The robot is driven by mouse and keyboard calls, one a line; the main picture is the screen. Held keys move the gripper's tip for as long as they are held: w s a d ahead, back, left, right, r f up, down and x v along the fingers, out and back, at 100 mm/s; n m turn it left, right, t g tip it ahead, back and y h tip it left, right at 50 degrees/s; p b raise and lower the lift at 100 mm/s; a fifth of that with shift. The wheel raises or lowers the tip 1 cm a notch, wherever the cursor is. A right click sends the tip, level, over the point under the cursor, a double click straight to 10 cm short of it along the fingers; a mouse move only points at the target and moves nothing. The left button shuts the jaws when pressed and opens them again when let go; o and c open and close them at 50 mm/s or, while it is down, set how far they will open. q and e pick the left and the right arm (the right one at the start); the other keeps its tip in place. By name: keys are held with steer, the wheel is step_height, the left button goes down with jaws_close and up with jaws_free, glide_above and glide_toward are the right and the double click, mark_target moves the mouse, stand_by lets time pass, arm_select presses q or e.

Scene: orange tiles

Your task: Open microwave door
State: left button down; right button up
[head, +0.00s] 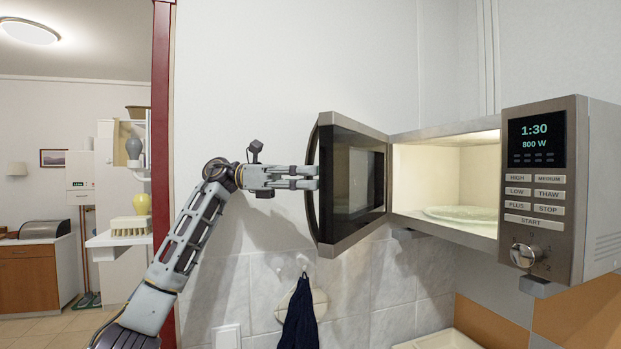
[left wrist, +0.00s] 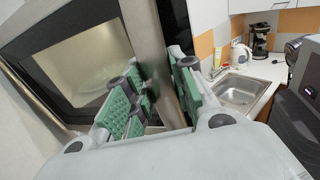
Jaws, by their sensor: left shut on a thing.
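The microwave (head: 543,230) is mounted on the wall at the right of the head view. Its door (head: 357,178) stands wide open, swung out to the left, and the lit cavity with a glass turntable plate (head: 460,214) shows. The dark curved door handle (head: 312,190) is on the door's free edge. My left gripper (head: 312,177) reaches it from the left and is shut on the handle. In the left wrist view, the handle bar (left wrist: 155,60) passes between the green-padded fingers (left wrist: 160,92), with the door window (left wrist: 88,60) behind. My right gripper is not in view.
A dark cloth (head: 300,318) hangs on a wall hook below the door. A red door frame (head: 162,130) stands behind my left arm. The left wrist view shows a sink (left wrist: 242,90) and counter at right.

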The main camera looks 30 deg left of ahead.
arm_select(q)
steer(key=c, duration=1.2)
jaws_free()
steer(key=shift+w, duration=0.1)
steer(key=shift+r, duration=0.2)
steer(key=shift+r, duration=4.75)
steer(key=shift+c, duration=0.4)
